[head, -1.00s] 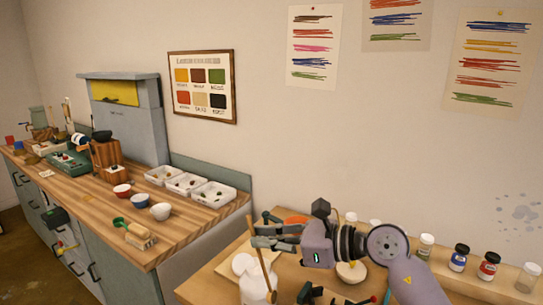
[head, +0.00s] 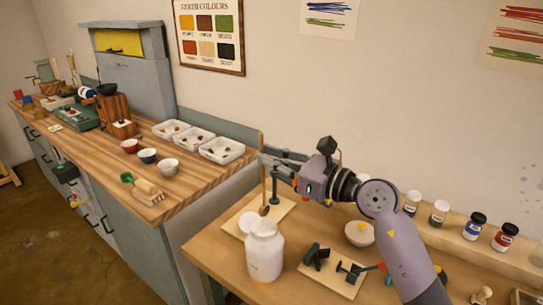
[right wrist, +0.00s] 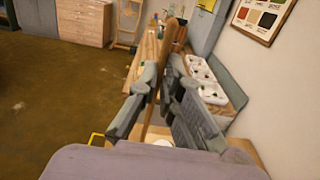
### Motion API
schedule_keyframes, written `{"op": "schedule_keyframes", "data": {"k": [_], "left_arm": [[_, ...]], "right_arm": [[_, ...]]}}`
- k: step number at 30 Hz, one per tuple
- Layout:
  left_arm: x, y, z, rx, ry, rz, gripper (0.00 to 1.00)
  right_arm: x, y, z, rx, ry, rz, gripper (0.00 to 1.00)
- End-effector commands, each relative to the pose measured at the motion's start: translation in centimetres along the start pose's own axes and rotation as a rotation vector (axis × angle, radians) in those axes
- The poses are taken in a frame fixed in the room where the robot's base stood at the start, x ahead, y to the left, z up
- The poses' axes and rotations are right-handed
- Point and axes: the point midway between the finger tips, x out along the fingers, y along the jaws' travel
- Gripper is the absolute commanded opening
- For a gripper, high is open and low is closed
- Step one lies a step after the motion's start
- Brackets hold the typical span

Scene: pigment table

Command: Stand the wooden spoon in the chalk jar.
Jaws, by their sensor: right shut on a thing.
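The wooden spoon (head: 263,180) hangs nearly upright, bowl end down. My right gripper (head: 264,160) is shut on its handle; the right wrist view also shows the handle (right wrist: 168,45) between the fingers. The white chalk jar (head: 265,257) stands upright on the near table. The spoon's bowl shows just above the jar's mouth in the head view, apart from it; I cannot tell whether it is over the mouth or behind it. The inside of the jar is hidden. My left gripper is not in view.
A white round disc (head: 247,221) lies on a pale board behind the jar. A small pale bowl (head: 359,234) and several pigment jars (head: 472,226) stand farther right. A wooden counter (head: 90,150) is at left.

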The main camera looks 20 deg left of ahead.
Motion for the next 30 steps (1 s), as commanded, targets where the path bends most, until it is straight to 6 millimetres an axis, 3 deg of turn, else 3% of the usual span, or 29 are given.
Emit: {"op": "schedule_keyframes", "data": {"k": [8,30], "left_arm": [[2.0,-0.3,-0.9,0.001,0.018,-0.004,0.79],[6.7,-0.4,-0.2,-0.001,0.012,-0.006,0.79]], "right_arm": [[0.0,0.0,-2.6,0.001,-0.001,-0.001,0.0],[0.0,-0.1,-8.6,0.0,0.001,0.0,0.0]]}}
